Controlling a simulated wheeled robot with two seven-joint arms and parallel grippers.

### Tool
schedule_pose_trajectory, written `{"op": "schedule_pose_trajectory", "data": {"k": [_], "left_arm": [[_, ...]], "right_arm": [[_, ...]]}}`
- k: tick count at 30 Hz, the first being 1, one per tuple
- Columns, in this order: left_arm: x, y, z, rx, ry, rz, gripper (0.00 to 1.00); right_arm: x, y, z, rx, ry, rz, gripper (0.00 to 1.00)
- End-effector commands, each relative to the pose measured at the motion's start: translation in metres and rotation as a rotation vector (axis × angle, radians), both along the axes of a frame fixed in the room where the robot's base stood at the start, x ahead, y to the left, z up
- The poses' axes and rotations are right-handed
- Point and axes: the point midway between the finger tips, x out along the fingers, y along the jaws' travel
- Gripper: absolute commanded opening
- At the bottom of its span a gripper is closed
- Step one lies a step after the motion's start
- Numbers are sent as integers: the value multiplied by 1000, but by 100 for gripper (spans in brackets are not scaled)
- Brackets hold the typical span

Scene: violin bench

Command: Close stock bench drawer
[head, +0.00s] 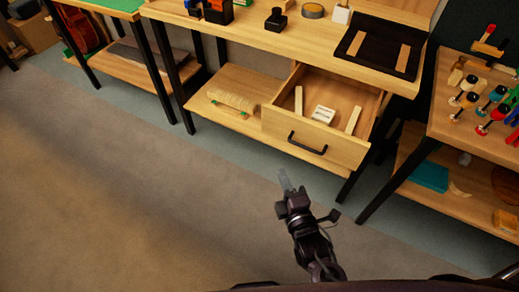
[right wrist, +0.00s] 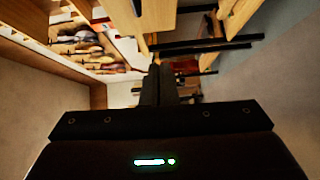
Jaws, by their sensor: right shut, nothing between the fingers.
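The stock bench drawer (head: 315,142) is pulled open under the wooden bench top in the head view. Its front carries a black bar handle (head: 307,143). Inside lie pale wood strips and a small whitish block (head: 323,114). My right gripper (head: 284,180) is in front of and below the drawer front, apart from it. Its fingers are shut with nothing between them; they also show shut in the right wrist view (right wrist: 159,85). My left gripper is not in view.
The bench top (head: 300,35) holds a black tray (head: 380,48) and small tools. A lower shelf (head: 220,85) runs left of the drawer. Another bench (head: 460,125) with clamps stands at right. The floor (head: 120,190) in front is clear.

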Motion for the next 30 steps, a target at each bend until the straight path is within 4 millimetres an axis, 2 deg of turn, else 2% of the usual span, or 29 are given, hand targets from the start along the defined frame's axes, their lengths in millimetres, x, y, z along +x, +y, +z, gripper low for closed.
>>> {"op": "schedule_pose_trajectory", "data": {"k": [3, 8, 20, 24, 30], "left_arm": [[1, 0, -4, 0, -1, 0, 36], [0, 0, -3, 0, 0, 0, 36], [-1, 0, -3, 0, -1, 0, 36], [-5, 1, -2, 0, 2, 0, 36], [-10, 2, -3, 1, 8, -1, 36]], "right_arm": [[3, 2, 13, -23, -43, -2, 0], [21, 6, 16, -24, -47, -3, 0], [103, 22, 16, -23, -45, -2, 0], [119, 7, 15, -26, -43, -2, 0], [131, -1, 14, -25, -41, -1, 0]]}}
